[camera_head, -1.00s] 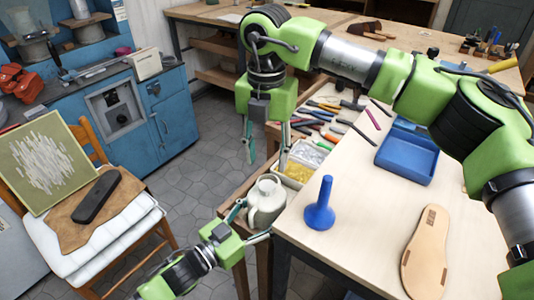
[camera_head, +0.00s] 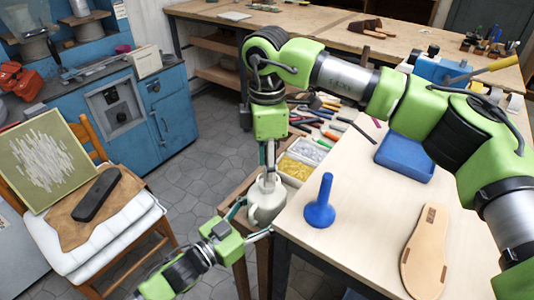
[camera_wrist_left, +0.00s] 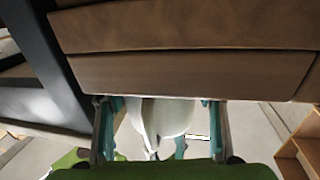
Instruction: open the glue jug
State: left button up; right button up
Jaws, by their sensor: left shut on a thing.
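The pale glue jug (camera_head: 264,208) is held beside the table's left edge, low in the head view. My left gripper (camera_head: 252,220) reaches in from below left and is shut on the jug, one finger on each side. The left wrist view shows the jug's pale body (camera_wrist_left: 165,115) between the fingers. My right gripper (camera_head: 267,172) hangs straight down over the jug, its fingertips at the jug's top. The fingers look close together, but whether they are shut on the lid cannot be told. The lid is mostly hidden by them.
A blue funnel (camera_head: 320,205) stands on the table close right of the jug. A blue tray (camera_head: 405,158) and a tan sole (camera_head: 425,250) lie farther right. Boxes of small parts (camera_head: 297,168) and several tools are behind the jug. A chair (camera_head: 110,240) stands left.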

aim_at(269, 190)
jog(key=shift+f, duration=2.2)
jog(key=shift+c, duration=0.5)
